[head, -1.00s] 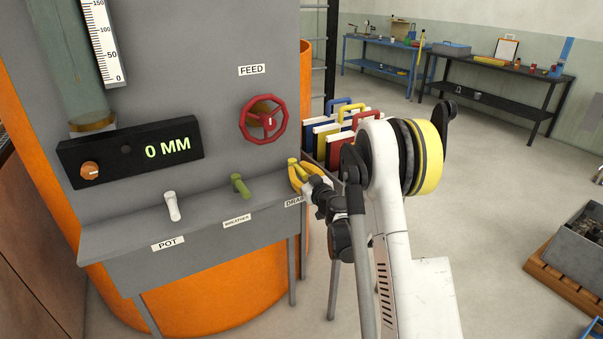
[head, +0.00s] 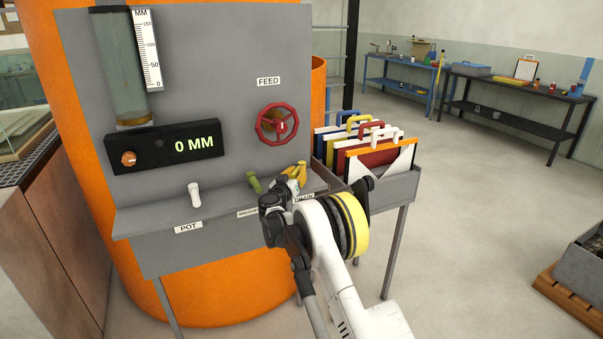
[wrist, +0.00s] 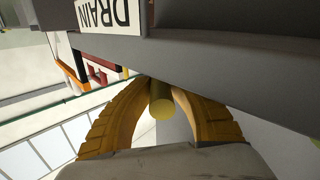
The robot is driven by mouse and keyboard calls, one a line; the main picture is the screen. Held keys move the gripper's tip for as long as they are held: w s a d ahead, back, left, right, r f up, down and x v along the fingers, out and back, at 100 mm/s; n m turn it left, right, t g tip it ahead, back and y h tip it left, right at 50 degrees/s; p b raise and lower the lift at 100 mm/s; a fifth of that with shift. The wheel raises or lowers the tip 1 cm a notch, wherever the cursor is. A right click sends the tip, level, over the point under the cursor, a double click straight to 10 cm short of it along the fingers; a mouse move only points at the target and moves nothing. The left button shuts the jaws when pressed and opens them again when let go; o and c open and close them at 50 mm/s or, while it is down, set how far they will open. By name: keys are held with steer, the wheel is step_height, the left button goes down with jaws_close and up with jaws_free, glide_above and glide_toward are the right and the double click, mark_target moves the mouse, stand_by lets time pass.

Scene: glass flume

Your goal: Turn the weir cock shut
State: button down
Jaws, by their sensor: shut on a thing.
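My gripper (head: 294,173), with yellow fingers, is at the right end of the grey panel's ledge. In the wrist view my gripper (wrist: 160,85) is shut around a yellow-green cock handle (wrist: 160,103), under an upside-down DRAIN label (wrist: 110,14). The head view shows only the tip of this handle (head: 302,163); the rest is hidden by the fingers. To its left, an olive-green cock (head: 254,182) stands above a label too small to read surely. Farther left is a white cock (head: 194,194) above a POT label (head: 188,228). I cannot read a weir label.
A red FEED handwheel (head: 277,124) is above the ledge. The display (head: 165,147) reads 0 MM. A grey rack (head: 390,188) of coloured boards stands close to the right of my gripper. Open floor lies farther right.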

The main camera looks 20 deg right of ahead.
steer(key=shift+w+r+m+g+h, duration=0.1)
steer(key=shift+m+g+h, duration=0.2)
steer(key=shift+h, duration=0.1)
steer(key=c, duration=1.2)
jaws_free()
steer(key=shift+d, duration=0.1)
steer(key=shift+c, duration=0.2)
steer(key=v, duration=1.2)
steer(key=shift+c, duration=0.6)
